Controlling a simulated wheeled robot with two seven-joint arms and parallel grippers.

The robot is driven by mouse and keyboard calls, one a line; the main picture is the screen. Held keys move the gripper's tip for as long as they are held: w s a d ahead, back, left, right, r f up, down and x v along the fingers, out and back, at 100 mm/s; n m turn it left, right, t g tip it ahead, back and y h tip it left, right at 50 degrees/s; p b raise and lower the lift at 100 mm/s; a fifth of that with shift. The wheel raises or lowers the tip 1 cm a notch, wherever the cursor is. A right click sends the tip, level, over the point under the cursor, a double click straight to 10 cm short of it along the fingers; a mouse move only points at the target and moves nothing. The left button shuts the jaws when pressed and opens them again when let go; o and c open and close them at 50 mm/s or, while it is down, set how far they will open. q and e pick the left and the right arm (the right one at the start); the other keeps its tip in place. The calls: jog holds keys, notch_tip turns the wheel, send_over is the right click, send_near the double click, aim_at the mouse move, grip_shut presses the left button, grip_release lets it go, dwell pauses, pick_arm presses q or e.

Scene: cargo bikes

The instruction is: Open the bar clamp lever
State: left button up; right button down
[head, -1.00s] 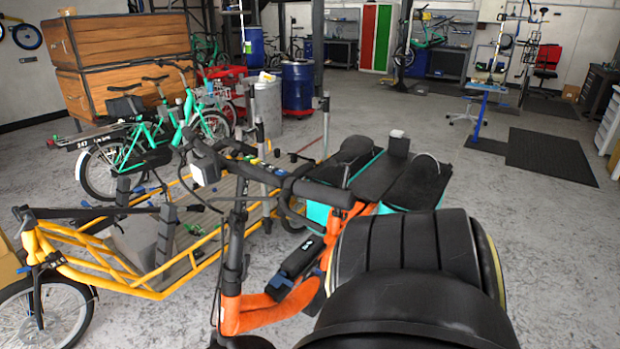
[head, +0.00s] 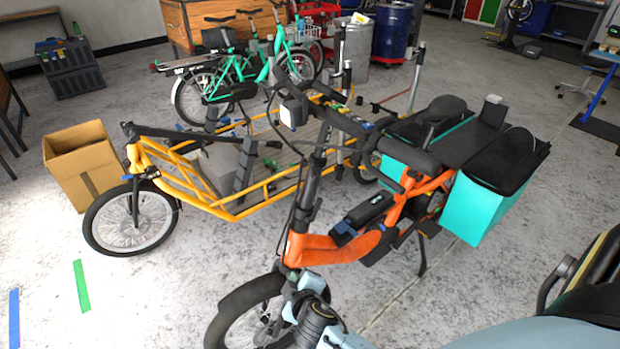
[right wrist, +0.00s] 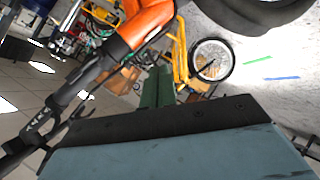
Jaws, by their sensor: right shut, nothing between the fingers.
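The orange cargo bike (head: 335,248) stands upright in the middle of the head view, with its black handlebar stem (head: 306,195) rising from the front. I cannot make out a separate clamp lever on the stem. My right gripper (head: 303,297) is low in front of the bike, over the front wheel and below the stem; its fingertips are hard to see there. In the right wrist view its green fingers (right wrist: 156,88) are together and empty. Part of the orange frame (right wrist: 145,22) and a black tube (right wrist: 70,85) lie beyond and left of them. My left gripper is not in view.
A yellow cargo bike (head: 262,190) stands close behind the orange one. A cardboard box (head: 88,165) stands at left. The floor at the lower left is clear, with green tape (head: 81,287) and blue tape (head: 14,318).

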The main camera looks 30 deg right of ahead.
jog(key=w+d+r+m+t+h, duration=0.1)
jog(key=w+d+r+t+h, duration=0.15)
jog(key=r, duration=0.95)
jog(key=w+d+r+m+t+h, duration=0.1)
jog(key=w+d+r+t+h, duration=0.15)
jog(key=r, duration=0.95)
jog(key=w+d+f+p, duration=0.1)
jog(key=w+d+f, duration=0.2)
jog(key=w+d, duration=0.2)
jog(key=shift+d+g+p, duration=0.4)
jog(key=shift+d, duration=0.05)
